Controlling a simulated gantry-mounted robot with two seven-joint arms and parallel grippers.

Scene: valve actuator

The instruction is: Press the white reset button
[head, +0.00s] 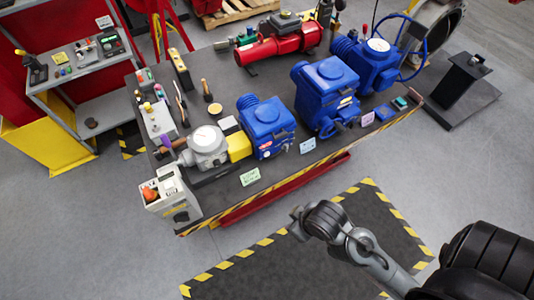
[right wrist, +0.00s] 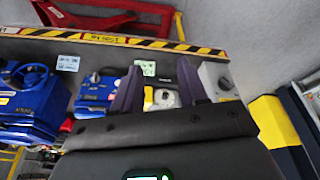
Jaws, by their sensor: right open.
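A white control box (head: 172,196) stands at the front left corner of the workbench, with an orange-red knob on top and a dark round knob on its front. It also shows in the right wrist view (right wrist: 215,76), right of the fingers. A grey button panel (head: 158,120) with several small coloured buttons lies farther back. The white reset button is too small to tell apart. My right gripper (right wrist: 160,66) is open and empty, its two dark fingers spread. In the head view my right arm reaches in over the floor mat, apart from the bench. My left gripper is not in view.
A white-faced gauge unit (head: 207,142), a yellow coupling (head: 238,146) and blue actuators (head: 267,127) line the bench (head: 285,172). A red cylinder (head: 278,45) lies behind. A side shelf (head: 80,58) stands left.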

